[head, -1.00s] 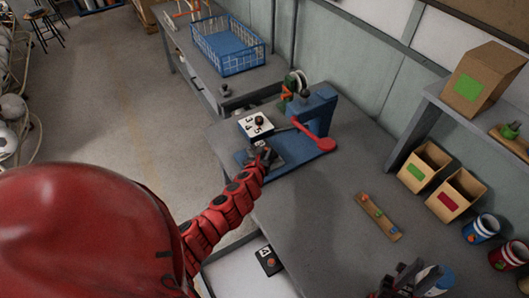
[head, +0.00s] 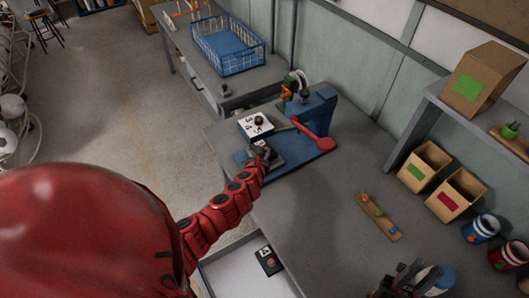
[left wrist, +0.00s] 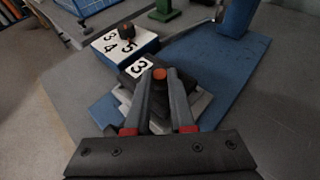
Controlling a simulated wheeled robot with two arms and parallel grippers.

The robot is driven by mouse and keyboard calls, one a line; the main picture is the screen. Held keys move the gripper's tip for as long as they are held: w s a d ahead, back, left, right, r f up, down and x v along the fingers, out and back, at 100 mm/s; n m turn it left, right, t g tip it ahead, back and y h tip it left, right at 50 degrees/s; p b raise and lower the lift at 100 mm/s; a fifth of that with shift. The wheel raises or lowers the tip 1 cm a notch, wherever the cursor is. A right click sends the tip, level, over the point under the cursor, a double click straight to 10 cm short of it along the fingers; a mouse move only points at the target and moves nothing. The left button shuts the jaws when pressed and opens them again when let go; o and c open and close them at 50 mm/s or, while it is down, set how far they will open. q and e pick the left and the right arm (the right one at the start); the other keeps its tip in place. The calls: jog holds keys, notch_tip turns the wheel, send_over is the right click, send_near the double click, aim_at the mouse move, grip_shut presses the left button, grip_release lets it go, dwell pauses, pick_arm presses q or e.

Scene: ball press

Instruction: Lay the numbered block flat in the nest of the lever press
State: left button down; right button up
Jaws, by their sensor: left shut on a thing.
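The blue lever press (head: 319,107) stands on the bench, with a red lever (head: 322,143) and a blue base. A dark numbered block (left wrist: 131,79) with a white "3" label and orange knob is held in my left gripper (left wrist: 160,82), whose fingers are shut on the knob. In the head view, my left gripper (head: 260,158) is over the near left part of the press base. The block is over a light grey nest (left wrist: 200,103), mostly hidden beneath block and fingers; contact is unclear. My right gripper (head: 402,283) is at the lower right, its jaws unclear.
A blue block with a white number plate (head: 256,127) and a knob stands beside the nest. Another dark numbered block (head: 268,261) lies in a white tray (head: 228,273). A wooden strip with knobs (head: 378,215), cartons (head: 425,166) and cans are at right. The bench middle is clear.

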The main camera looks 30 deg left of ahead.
pick_arm(q)
jog(key=shift+f+b, duration=0.75)
jog(key=shift+f, duration=0.1)
jog(key=c, duration=0.7)
grip_release()
jog(key=shift+s, duration=0.1)
jog(key=shift+s+r, duration=0.25)
jog(key=shift+s, duration=0.3)
jog(key=b+v, duration=0.1)
jog(key=v, duration=0.5)
jog(key=shift+s+d+r, duration=0.1)
jog(key=shift+s+d, duration=0.05)
jog(key=shift+s, duration=0.15)
jog(key=p+v, duration=0.2)
jog(key=v, duration=0.7)
jog(key=shift+s+d+r, duration=0.15)
jog(key=shift+d+r, duration=0.05)
jog(key=shift+f, duration=0.1)
